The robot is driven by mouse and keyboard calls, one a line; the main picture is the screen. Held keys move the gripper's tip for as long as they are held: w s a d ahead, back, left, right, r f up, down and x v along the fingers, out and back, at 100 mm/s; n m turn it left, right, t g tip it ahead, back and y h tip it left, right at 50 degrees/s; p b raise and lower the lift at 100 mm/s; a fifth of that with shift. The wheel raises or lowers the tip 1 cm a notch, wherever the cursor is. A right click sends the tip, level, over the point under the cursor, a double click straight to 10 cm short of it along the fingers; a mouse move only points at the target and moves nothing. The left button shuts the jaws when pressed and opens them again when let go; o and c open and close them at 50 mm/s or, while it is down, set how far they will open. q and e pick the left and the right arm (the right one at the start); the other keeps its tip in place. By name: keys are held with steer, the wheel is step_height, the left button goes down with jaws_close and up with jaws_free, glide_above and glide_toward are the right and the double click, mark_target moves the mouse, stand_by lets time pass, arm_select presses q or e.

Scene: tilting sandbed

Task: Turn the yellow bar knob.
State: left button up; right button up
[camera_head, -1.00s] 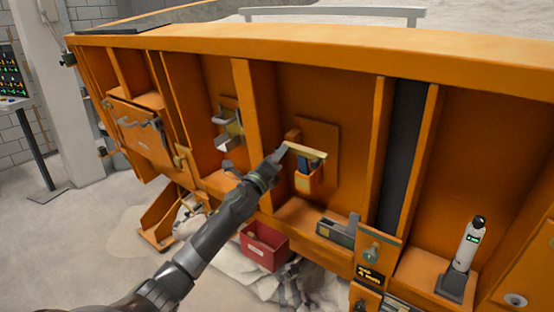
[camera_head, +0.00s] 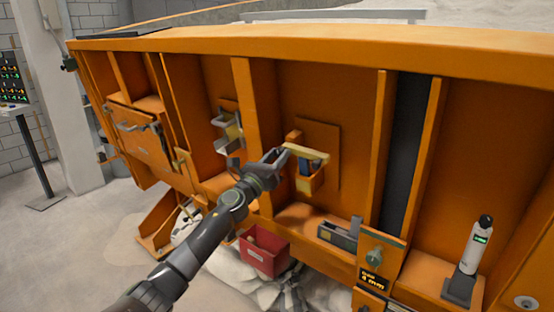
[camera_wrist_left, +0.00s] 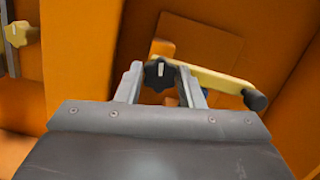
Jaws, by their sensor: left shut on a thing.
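The yellow bar knob (camera_head: 308,152) is on the orange panel, in the bay at the middle of the head view. In the left wrist view the yellow bar (camera_wrist_left: 215,80) runs to the right and slightly down, with a dark grip at its far end. A dark lobed hub with a white mark is at its left end. My left gripper (camera_head: 282,153) reaches it from the lower left. In the wrist view the fingers (camera_wrist_left: 160,78) are shut on either side of the hub. The fingertips partly hide the bar's left end. My right gripper is not in view.
An orange upright rib (camera_head: 248,110) stands just left of the knob. Another yellow handle (camera_wrist_left: 22,33) is beyond it. An orange holder (camera_head: 310,182) hangs below the bar. A red bin (camera_head: 264,250) is beneath, and a white cylinder device (camera_head: 470,247) stands on the right ledge.

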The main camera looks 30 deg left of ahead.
arm_select(q)
steer(key=shift+f, duration=0.15)
steer(key=o, duration=0.6)
steer(key=shift+s, duration=0.1)
steer(key=shift+b+v, duration=3.65)
steer(key=shift+v, duration=5)
steer(key=shift+a, duration=0.1)
